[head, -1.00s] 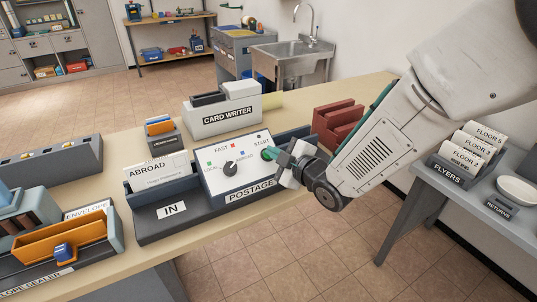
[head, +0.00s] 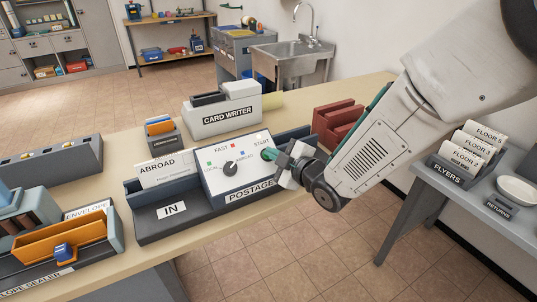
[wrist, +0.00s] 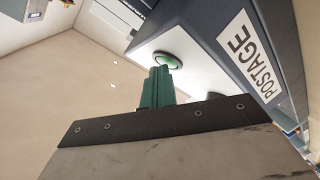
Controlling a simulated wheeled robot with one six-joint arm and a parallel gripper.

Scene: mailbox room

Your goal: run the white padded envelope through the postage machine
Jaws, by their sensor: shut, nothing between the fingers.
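The postage machine (head: 240,179) stands on the table, with a dial, colored marks and a green START button (head: 268,154) on its sloped white face. The button also shows in the wrist view (wrist: 168,61). A white envelope (head: 166,172) marked ABROAD stands upright in the IN tray (head: 170,224), its right end against or just entering the machine's left side. My gripper (head: 279,158) is shut and empty at the START button. Its green fingertips (wrist: 160,75) appear right at the button in the wrist view; I cannot tell whether they touch.
The card writer (head: 226,112) stands behind the machine. A red rack (head: 335,125) is behind my arm. The envelope sealer (head: 85,262) is at the front left. Floor lies between the tables.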

